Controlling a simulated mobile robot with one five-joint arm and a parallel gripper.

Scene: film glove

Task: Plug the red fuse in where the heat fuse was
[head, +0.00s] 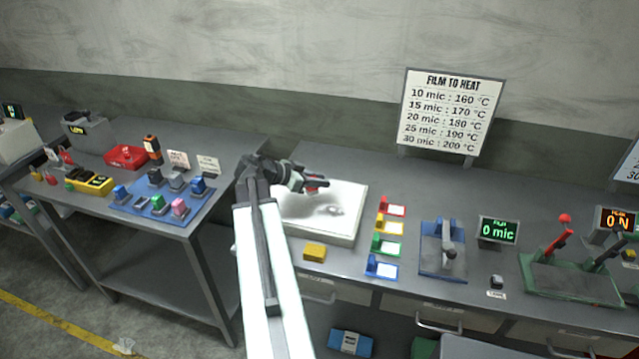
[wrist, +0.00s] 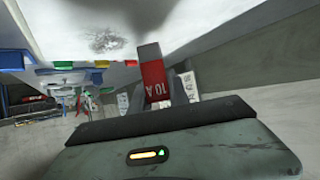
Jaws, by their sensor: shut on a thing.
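My gripper (head: 315,184) is shut on the red fuse, which shows in the wrist view (wrist: 152,72) with "10 A" on its side and a pale end. In the head view only a little red shows between the jaws. The gripper holds it above a white slab (head: 290,225) with a grey scuffed patch, which also shows in the wrist view (wrist: 65,15). I cannot tell which place held the heat fuse. Small signs (head: 178,159) at the left bench's back are unreadable.
A blue board (head: 135,209) with several coloured blocks and a red box (head: 125,157) are on the left bench. A yellow block (head: 315,251) lies before the slab. Right of it are coloured pieces with white cards (head: 391,228), a blue-based device (head: 440,262) and levers (head: 553,243).

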